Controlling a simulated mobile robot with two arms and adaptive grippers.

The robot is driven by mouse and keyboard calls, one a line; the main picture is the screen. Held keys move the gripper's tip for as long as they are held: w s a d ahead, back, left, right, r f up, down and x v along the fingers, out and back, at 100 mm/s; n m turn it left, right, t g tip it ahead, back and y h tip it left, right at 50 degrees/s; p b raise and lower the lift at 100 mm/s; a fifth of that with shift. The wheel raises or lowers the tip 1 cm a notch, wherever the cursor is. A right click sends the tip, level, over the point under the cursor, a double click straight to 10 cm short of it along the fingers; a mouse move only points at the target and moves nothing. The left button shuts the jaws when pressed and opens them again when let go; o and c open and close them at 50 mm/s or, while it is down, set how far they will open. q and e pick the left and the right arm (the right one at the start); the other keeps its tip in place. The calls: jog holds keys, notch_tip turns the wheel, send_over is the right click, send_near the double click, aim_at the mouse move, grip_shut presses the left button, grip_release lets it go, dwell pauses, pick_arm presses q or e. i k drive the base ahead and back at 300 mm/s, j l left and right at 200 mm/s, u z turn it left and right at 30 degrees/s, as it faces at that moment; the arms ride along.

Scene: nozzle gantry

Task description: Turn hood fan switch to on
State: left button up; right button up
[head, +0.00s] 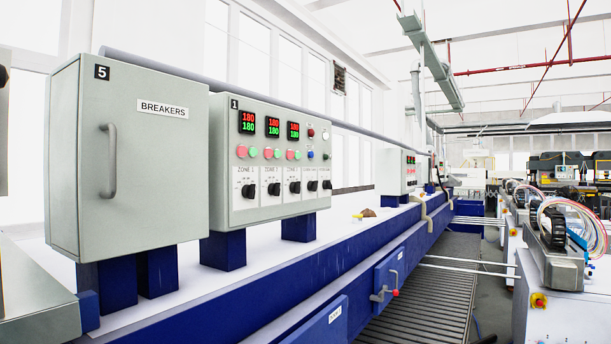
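A grey control panel marked 1 (229,190) stands on blue posts left of centre. Its front has red and green number displays, round pink and green buttons, and a row of black rotary knobs. Three knobs sit under the labels ZONE 1, ZONE 2 and ZONE 3. Two more black knobs, a left one (312,186) and a right one (327,185), sit at the right end of the row. Their labels are too small to read, so I cannot tell which is the hood fan switch or how it is set. Neither gripper is in view.
A closed grey BREAKERS cabinet (150,190) with a handle stands left of the panel, nearer to me. Both stand over a long blue-sided bench (345,282). A slatted floor strip (432,305) runs along it. Machines with hoses (557,232) stand at the right.

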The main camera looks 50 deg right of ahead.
aim_at(327, 185)
jog(key=z, duration=1.35)
jog(key=i+l, duration=0.2)
jog(key=k+l+z, duration=0.05)
jog(key=l, duration=0.05)
